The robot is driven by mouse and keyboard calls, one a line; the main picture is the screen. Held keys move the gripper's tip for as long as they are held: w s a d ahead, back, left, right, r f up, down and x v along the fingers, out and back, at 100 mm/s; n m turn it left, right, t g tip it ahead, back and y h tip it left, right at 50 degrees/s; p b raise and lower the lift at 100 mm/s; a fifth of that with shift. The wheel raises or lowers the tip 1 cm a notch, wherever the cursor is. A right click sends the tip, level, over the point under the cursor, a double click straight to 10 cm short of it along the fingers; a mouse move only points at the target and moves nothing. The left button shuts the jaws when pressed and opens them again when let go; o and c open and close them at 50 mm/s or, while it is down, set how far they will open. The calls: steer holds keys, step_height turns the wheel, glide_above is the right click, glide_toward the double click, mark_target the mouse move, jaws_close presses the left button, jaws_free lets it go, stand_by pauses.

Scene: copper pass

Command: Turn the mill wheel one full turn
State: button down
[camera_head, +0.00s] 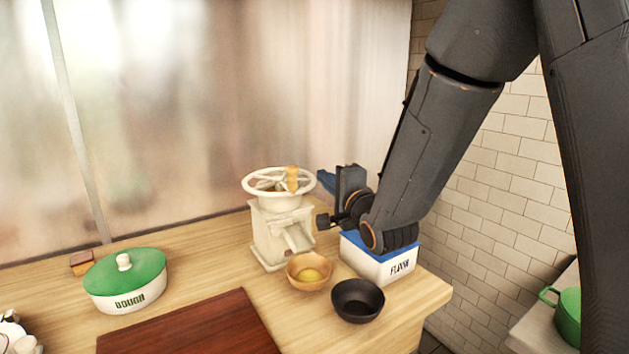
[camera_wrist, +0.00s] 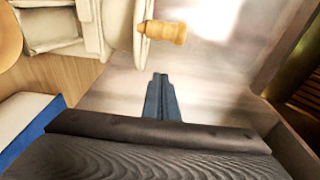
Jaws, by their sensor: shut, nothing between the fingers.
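The cream mill (camera_head: 281,232) stands upright on the wooden counter near the window. Its spoked wheel (camera_head: 262,184) lies flat on top, and a wooden knob handle (camera_head: 292,178) stands up from the wheel's right side. In the wrist view the knob (camera_wrist: 163,31) shows at the top centre, beyond my fingertips and a little left of them. My gripper (camera_head: 325,181) is just right of the wheel, at about its height. Its blue fingers are shut together with nothing between them, as the wrist view shows (camera_wrist: 160,88). They appear apart from the knob.
A wooden bowl (camera_head: 297,274) with something yellow sits before the mill, a black bowl (camera_head: 358,305) right of it. A white and blue flour box (camera_head: 381,268) stands under my wrist. A green-lidded dough pot (camera_head: 126,290) and dark red board (camera_head: 193,330) lie left and front.

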steer(key=s+a+p, duration=0.1)
steer(key=s+p, duration=0.2)
steer(key=s, duration=0.6)
steer(key=s+d+f+n+g+h+b, duration=0.1)
steer(key=s+d+f+n+g+h, duration=0.15)
steer(key=d+f, duration=0.3)
steer(key=s+d+f+n+g+h, duration=0.1)
steer(key=d+f+n+g+h, duration=0.3)
steer(key=f, duration=0.3)
steer(key=s+d+f+n+g, duration=0.3)
steer(key=s+d+g, duration=0.1)
steer(key=s, duration=0.4)
steer(key=s+d+f+n+g+b, duration=0.1)
steer(key=s+d+f+n+g, duration=0.2)
steer(key=s, duration=0.5)
steer(key=shift+s+d+f+n+g, duration=0.2)
steer(key=shift+d+n+g, duration=0.25)
steer(key=shift+d+g, duration=0.45)
